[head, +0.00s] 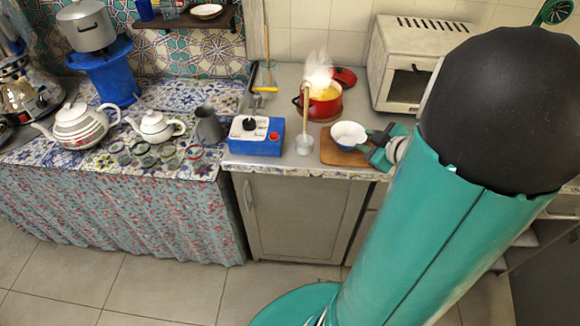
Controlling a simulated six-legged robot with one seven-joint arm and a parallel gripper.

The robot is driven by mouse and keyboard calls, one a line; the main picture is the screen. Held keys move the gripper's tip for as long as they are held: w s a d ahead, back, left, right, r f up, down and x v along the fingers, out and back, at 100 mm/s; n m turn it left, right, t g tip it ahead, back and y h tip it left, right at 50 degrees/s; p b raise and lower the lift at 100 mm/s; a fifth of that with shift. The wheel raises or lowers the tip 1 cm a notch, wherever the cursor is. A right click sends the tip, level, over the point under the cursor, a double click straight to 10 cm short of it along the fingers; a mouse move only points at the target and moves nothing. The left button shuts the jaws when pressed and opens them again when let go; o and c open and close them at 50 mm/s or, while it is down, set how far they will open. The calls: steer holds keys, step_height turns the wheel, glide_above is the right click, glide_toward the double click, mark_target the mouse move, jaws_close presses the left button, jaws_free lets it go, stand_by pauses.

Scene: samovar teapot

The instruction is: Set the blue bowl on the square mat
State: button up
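A small bowl (348,134), white inside with a bluish outer side, stands upright on a brown, flat, board-like square (333,155) on the grey counter. This square looks like the mat. My green gripper (372,149) is at the bowl's right side, low over the square's right part. It is very close to the bowl's rim; I cannot tell whether it touches. The fingers are small and partly hidden by the gripper body, so their opening is unclear.
A red pot (321,105) with steam stands behind the bowl. A ladle-like cup with a long handle (304,143) and a blue box (256,137) are to the left. A white toaster oven (410,65) is behind my gripper. Teapots (156,127) and glasses stand further left.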

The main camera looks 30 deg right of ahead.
steer(key=w+a+r+m+g+h, duration=0.1)
steer(key=w+a+r+m+h, duration=0.15)
steer(key=a+r, duration=0.3)
steer(key=w+a+r+m+g+h, duration=0.1)
steer(key=a+r+m+h, duration=0.25)
steer(key=r, duration=0.25)
steer(key=s+a+g+y, duration=0.2)
steer(key=s+a, duration=0.3)
steer(key=a, duration=0.6)
steer(key=s+a+g+y, duration=0.2)
steer(key=s+a+y, duration=0.2)
steer(key=a, duration=0.6)
steer(key=shift+s+a+r+m+y, duration=0.3)
steer(key=shift+s+a+r+y, duration=0.1)
steer(key=shift+s, duration=0.65)
steer(key=shift+a, duration=0.2)
